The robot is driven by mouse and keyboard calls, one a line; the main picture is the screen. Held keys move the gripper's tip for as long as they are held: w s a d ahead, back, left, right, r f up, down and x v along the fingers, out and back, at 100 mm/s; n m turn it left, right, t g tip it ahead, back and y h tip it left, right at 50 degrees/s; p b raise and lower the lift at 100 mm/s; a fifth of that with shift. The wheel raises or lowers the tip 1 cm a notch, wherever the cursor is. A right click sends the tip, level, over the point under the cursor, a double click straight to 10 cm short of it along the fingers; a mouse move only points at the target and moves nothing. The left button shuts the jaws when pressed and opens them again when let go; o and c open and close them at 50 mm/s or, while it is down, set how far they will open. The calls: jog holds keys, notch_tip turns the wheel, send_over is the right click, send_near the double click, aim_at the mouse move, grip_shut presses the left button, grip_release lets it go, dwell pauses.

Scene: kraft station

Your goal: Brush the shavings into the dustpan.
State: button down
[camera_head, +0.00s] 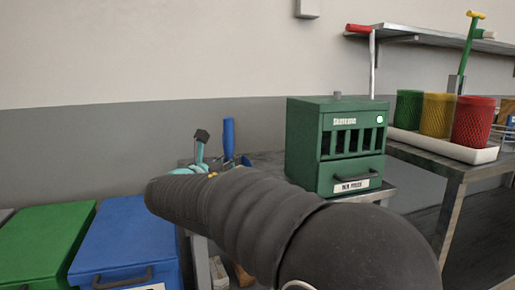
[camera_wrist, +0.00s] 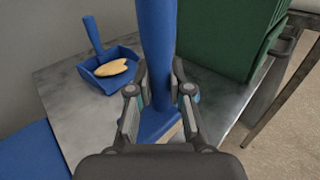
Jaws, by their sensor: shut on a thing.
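In the wrist view, my gripper (camera_wrist: 161,92) is shut on the blue handle of a brush (camera_wrist: 157,38). The handle stands nearly upright between the fingers. The blue brush head (camera_wrist: 156,124) is low, over the grey table, with a sliver of tan bristles showing; whether it touches is unclear. A blue dustpan (camera_wrist: 97,84) lies on the table to the upper left, its handle up. A tan heap of shavings (camera_wrist: 112,68) appears inside the pan, apart from the brush. In the head view, my arm hides most of this area; a blue handle (camera_head: 229,138) shows beyond it.
A green cabinet (camera_head: 334,145) stands on the table, close right of the brush. Green (camera_head: 45,240) and blue (camera_head: 128,240) lidded bins are at the left. A side table holds a white tray (camera_head: 440,146) with mesh cups. Bare table (camera_wrist: 75,115) lies around the dustpan.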

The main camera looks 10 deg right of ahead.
jog(key=shift+r, duration=1.35)
